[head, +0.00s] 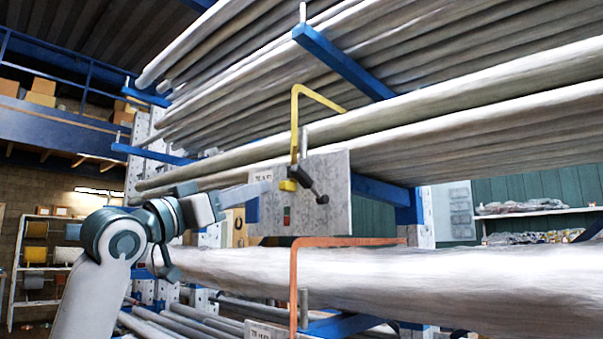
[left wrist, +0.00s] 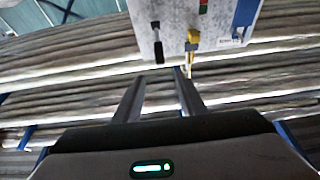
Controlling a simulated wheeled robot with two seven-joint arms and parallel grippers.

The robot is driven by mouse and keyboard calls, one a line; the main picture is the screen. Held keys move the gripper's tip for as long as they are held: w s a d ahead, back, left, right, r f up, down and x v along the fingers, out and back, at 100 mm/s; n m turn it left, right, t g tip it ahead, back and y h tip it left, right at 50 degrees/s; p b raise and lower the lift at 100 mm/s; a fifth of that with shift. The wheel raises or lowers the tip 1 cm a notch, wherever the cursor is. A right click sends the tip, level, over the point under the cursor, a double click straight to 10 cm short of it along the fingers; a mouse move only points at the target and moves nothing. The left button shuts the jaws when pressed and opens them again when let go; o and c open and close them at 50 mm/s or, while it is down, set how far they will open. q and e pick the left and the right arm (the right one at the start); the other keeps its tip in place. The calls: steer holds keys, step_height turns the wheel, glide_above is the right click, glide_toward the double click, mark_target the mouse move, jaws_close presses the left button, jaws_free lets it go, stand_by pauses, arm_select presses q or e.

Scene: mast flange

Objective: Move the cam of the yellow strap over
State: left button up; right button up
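The yellow strap (head: 295,122) comes off the pipes at the rack, bends, and runs down to a yellow cam (head: 288,185) on a grey plate (head: 335,215). A black-ended lever (head: 313,188) sits beside the cam. In the left wrist view the yellow cam (left wrist: 192,40) is just beyond and right of the fingertips, and the black lever (left wrist: 157,45) is to its left. My left gripper (head: 268,186) points at the cam from the left. It also shows in the left wrist view (left wrist: 159,75), open, with nothing visible between its fingers. I cannot tell whether a finger touches the strap. My right gripper is out of view.
An orange strap (head: 294,275) hangs below, over a large pale pipe (head: 480,282). Long pipes lie on blue rack arms (head: 340,60) above. The plate bears a small red and green mark (head: 287,216). Open space lies left of the plate, around my arm.

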mark_target(293, 174)
arm_select(q)
steer(key=shift+w+d, duration=0.1)
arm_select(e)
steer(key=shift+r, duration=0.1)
